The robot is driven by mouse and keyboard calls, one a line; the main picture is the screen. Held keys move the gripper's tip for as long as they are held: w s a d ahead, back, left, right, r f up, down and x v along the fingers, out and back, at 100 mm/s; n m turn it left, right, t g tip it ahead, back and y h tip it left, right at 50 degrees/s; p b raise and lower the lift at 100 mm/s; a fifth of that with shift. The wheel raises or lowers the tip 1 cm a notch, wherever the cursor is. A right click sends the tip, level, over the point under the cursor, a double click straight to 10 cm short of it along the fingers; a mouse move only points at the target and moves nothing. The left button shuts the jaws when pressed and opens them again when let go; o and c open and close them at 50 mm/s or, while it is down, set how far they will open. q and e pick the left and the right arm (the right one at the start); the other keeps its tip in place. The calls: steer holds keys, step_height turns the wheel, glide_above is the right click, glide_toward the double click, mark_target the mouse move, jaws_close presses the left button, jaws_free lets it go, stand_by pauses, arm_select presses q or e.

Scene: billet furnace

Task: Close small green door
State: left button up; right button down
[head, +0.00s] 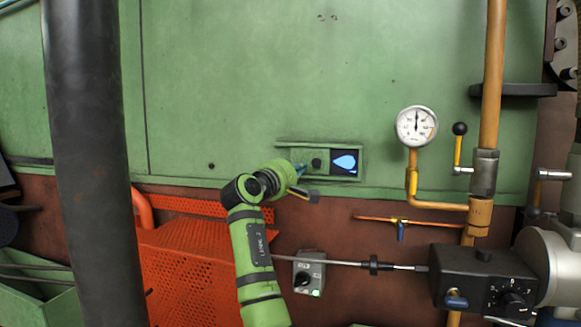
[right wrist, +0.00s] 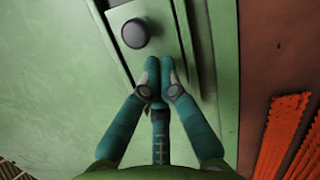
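The small green door (head: 325,150) is a sliding-looking panel on the big green wall, with a dark round knob (head: 316,163). Right of the knob, a dark opening (head: 346,162) with a bright blue-white shape shows uncovered. My right gripper (head: 299,171) is at the left end of the panel, left of the knob. In the right wrist view, the fingertips of my right gripper (right wrist: 159,66) are together with nothing between them, close to the panel (right wrist: 180,60) and just short of the knob (right wrist: 135,32). Whether they touch the panel I cannot tell. My left gripper is not visible.
A pressure gauge (head: 416,126) and orange pipes (head: 491,70) stand to the right. A thick black column (head: 90,160) is at left. An orange perforated guard (head: 190,262) and a grey switch box (head: 310,272) are below. The green wall above is clear.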

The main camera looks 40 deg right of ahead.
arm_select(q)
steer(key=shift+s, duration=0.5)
arm_select(e)
steer(key=shift+s, duration=0.1)
steer(key=shift+d, duration=0.1)
steer(key=s+d, duration=0.1)
steer(key=s, duration=0.1)
steer(key=s+d+b, duration=0.1)
steer(key=s, duration=0.1)
steer(key=s+d+b, duration=0.1)
steer(key=s, duration=0.1)
steer(key=shift+s+d, duration=0.15)
steer(key=shift+s, duration=0.1)
steer(key=shift+s+d+b, duration=0.15)
steer(key=shift+s+b, duration=0.15)
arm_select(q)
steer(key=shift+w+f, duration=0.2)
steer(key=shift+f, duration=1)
arm_select(e)
steer(key=shift+w, duration=0.1)
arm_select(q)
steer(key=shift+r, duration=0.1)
